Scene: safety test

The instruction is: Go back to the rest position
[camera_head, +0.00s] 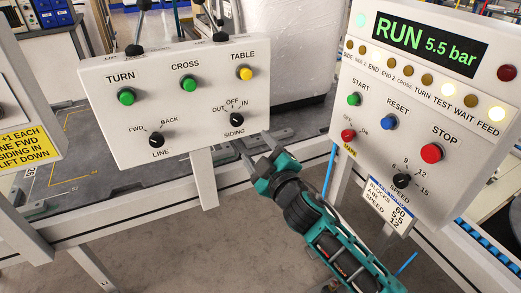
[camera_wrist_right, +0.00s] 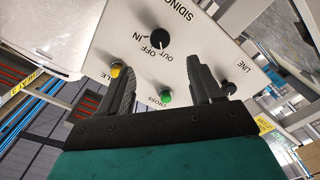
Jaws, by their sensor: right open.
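My right gripper (camera_head: 258,143) is open and empty, just below and right of the black SIDING knob (camera_head: 236,119) on the white left control panel (camera_head: 180,110). In the right wrist view my open fingers (camera_wrist_right: 161,75) point at the panel, with the SIDING knob (camera_wrist_right: 160,38) ahead between them. A gap to the knob seems to show; its exact size cannot be told. My left gripper is not in view.
The panel also has a green TURN button (camera_head: 126,97), green CROSS button (camera_head: 190,83), yellow TABLE button (camera_head: 246,73) and LINE knob (camera_head: 156,140). A right panel (camera_head: 400,110) with a lit display (camera_head: 428,45) stands close to my right arm. Rails run below.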

